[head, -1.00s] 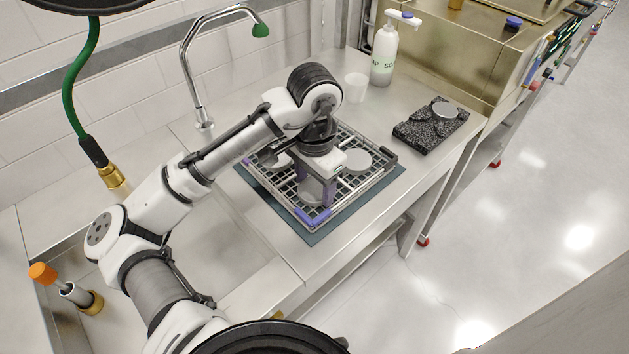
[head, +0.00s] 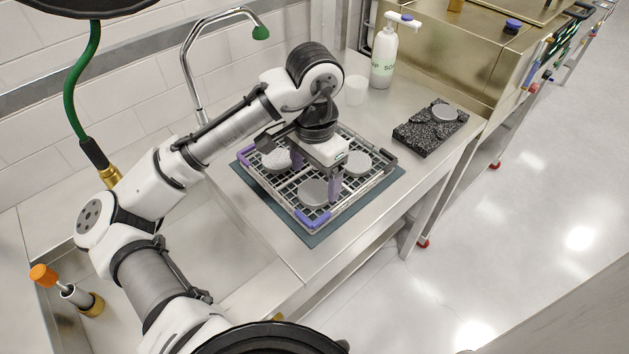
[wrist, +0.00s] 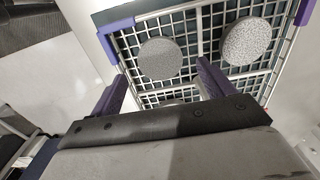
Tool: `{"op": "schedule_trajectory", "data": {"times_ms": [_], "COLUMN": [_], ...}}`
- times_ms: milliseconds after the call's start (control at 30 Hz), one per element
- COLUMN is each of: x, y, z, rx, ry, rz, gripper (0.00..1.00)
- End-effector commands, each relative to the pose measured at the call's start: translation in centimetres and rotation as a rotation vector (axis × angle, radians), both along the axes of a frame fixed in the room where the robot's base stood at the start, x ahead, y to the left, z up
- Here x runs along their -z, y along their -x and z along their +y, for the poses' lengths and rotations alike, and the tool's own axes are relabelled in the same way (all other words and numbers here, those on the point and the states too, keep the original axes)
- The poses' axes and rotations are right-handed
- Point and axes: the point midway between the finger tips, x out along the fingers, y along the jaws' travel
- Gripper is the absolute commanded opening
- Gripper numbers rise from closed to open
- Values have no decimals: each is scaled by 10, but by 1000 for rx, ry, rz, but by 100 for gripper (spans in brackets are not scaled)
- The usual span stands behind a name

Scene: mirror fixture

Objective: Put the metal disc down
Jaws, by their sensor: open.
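A smooth grey metal disc (head: 313,193) lies in the wire rack (head: 275,200) in the head view; it also shows in the wrist view (wrist: 160,59). My gripper (head: 316,184) is above the rack, its purple fingers spread wide and empty. In the wrist view my gripper (wrist: 163,72) has the smooth disc just beyond its fingertips, apart from them. A pale speckled disc (head: 277,159) lies in the rack, also seen in the wrist view (wrist: 246,41). Another disc (head: 358,161) lies in the rack's right part. A sliver of a disc shows between the fingers in the wrist view.
The rack stands on a dark mat (head: 322,236) on the steel counter. A black speckled slab (head: 425,137) with a grey disc (head: 445,112) on top is to the right. A soap bottle (head: 384,56), white cup (head: 356,90) and tap (head: 190,60) stand behind.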

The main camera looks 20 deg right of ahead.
Motion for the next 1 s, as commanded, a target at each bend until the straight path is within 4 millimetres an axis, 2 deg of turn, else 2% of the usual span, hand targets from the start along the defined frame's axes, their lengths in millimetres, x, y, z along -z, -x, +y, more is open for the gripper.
{"op": "schedule_trajectory", "data": {"times_ms": [33, 200, 400, 600, 1000], "x": [-14, -50, -78, -86, -86], "y": [-1, -1, -1, 0, 0], "z": [0, 0, 0, 0, 0], "rx": [-1, -2, -2, -1, -1], "ry": [-2, -2, -2, 0, 0], "rz": [-6, -5, -2, 0, 0], "gripper": [81, 81, 81, 81, 81]}}
